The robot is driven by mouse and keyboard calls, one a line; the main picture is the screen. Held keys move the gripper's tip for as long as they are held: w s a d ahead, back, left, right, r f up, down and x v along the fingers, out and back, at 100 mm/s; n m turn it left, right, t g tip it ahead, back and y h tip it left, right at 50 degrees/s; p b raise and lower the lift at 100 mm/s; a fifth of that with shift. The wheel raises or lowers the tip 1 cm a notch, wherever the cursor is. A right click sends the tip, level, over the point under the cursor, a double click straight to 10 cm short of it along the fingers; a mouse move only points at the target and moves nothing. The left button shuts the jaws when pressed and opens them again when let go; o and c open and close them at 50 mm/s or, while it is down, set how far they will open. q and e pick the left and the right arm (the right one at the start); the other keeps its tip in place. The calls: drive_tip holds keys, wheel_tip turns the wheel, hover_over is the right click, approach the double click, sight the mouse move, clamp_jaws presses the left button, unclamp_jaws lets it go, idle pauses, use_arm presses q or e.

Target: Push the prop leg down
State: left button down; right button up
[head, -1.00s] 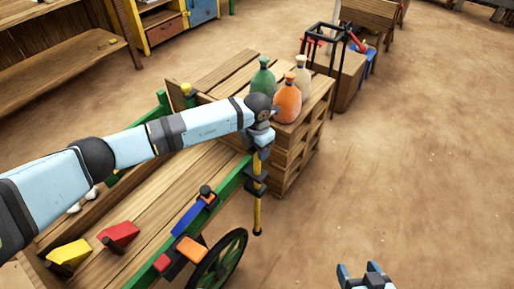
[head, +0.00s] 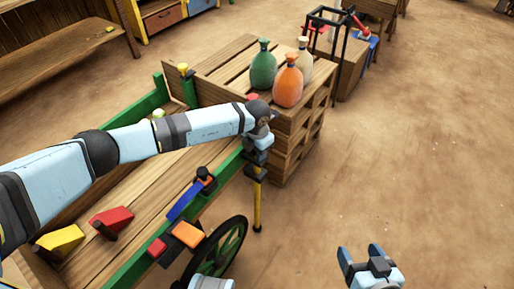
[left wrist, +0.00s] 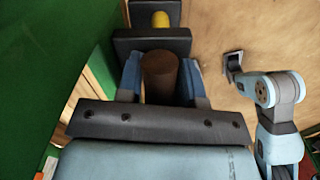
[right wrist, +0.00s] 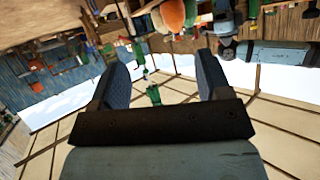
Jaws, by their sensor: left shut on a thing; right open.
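The yellow prop leg (head: 257,206) stands upright at the cart's corner. It passes through a black bracket (head: 256,173) beside the green rail, and I cannot tell whether its dark foot touches the ground. My left gripper (head: 257,150) is above the bracket. In the left wrist view its blue fingers (left wrist: 160,82) are shut on either side of the leg's brown round top (left wrist: 160,72), with a black plate and a bit of yellow leg beyond. My right gripper (head: 362,255) is open and empty, low on the right; its fingers (right wrist: 160,82) stand wide apart.
The wooden cart (head: 160,195) has a green rail, a spoked wheel (head: 222,255), and red and yellow wedges (head: 110,219) on its bed. Crates (head: 292,150) with green, orange and beige bottles (head: 288,85) stand just behind the leg. The ground at right is clear.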

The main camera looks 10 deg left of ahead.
use_arm(q)
drive_tip(key=shift+s+f, duration=0.15)
drive_tip(key=shift+f, duration=0.1)
drive_tip(key=c, duration=0.8)
unclamp_jaws()
drive_tip(key=shift+r, duration=0.1)
wheel_tip(320, 180, up, 14)
drive_tip(key=p, duration=0.2)
drive_tip(key=shift+f, duration=0.2)
